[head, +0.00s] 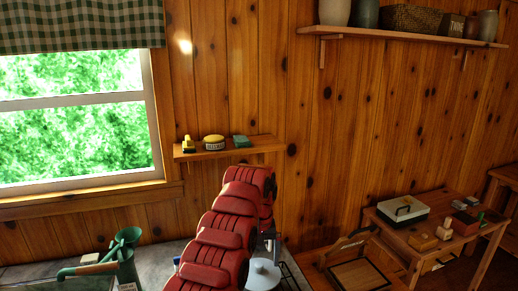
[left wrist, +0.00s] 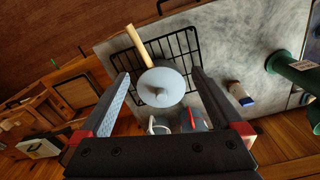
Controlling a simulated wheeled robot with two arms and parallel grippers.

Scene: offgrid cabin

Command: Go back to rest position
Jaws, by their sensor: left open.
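My left arm rises red through the bottom middle of the head view, and its wrist hangs down at the far end. My left gripper (left wrist: 162,76) is open in the left wrist view, its two fingers wide apart with nothing between them that I can see held. Beyond the fingers is a round grey-blue lid or pan (left wrist: 162,88) with a knob, seen from above. It also shows in the head view (head: 262,275), beside my arm. My right gripper is in neither view.
A black wire rack (left wrist: 184,45) lies on the grey counter (left wrist: 232,48). A wooden handle (left wrist: 138,44) sticks out past the lid. A wooden table (head: 440,238) stands right.

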